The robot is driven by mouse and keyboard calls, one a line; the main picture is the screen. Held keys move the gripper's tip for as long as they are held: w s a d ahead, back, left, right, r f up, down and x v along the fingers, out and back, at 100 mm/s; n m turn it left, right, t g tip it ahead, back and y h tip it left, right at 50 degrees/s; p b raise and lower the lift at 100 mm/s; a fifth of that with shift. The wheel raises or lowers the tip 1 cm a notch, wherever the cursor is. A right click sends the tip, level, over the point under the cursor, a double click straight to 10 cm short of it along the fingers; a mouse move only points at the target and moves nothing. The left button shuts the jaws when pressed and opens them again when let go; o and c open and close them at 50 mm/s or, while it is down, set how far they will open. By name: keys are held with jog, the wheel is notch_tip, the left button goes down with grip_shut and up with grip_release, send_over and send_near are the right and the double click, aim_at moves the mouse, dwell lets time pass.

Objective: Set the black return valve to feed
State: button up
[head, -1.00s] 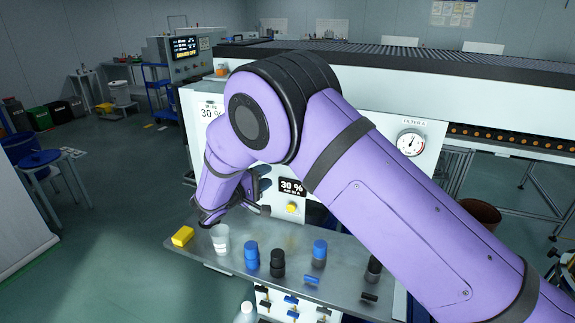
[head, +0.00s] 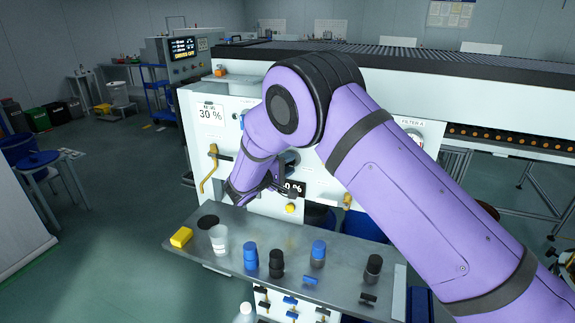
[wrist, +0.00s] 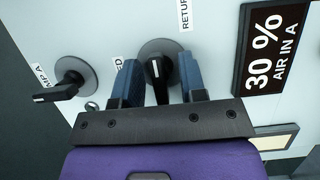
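The black return valve (wrist: 160,85) shows in the wrist view as a black handle with a white mark on a round grey hub on the white panel. A cut-off "RETUR" label (wrist: 185,14) is above it and a label ending in "ED" (wrist: 118,68) is to its left. My gripper (wrist: 158,60) is open, with one blue finger on each side of the handle. Narrow gaps seem to show beside the handle; contact is hard to judge. In the head view my gripper (head: 279,183) is close to the panel, and my arm hides the valve.
Another black valve (wrist: 62,88), labelled "MP A", is left of the fingers. A "30 % AIR IN A" display (wrist: 264,48) is to the right.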

grip_shut()
jog(key=n+t, duration=0.1)
jog(key=n, duration=0.3)
jog(key=shift+a+h, duration=0.1)
jog(key=shift+h, duration=0.3)
jog(key=n+t, duration=0.1)
jog(key=n, duration=0.2)
jog(key=n+t, duration=0.1)
jog(key=n, duration=0.2)
jog(key=shift+s+f+t, duration=0.1)
jog(key=shift+t, duration=0.3)
jog(key=n+t+y, duration=0.1)
jog(key=n, duration=0.2)
jog(key=n+t+y, duration=0.1)
jog(key=n, duration=0.2)
jog(key=shift+n+t+y, duration=0.45)
jog(key=shift+n+y, duration=0.35)
jog(key=shift+n, duration=0.75)
jog(key=shift+n+t+y, duration=0.45)
jog(key=shift+n+y, duration=0.35)
jog(key=shift+n, duration=1.05)
